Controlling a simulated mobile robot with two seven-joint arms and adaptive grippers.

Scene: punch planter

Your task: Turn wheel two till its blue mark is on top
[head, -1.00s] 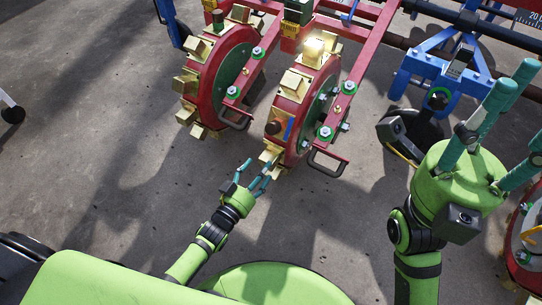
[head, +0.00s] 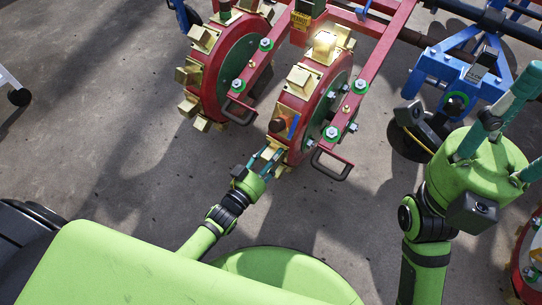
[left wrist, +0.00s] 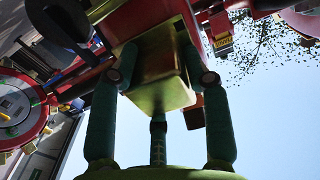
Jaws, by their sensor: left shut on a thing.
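Two red wheels with brass blocks around their rims hang from a red frame. The right one of them (head: 299,100) has a blue mark (head: 294,127) low on its near rim, facing me, not at the top.
The other red wheel (head: 210,75) stands close at the left. Red bars (head: 368,75) with a black handle (head: 332,165) run along the right side of the near wheel. A blue bracket (head: 450,72) stands at the right. The concrete floor (head: 110,130) at the left is clear.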

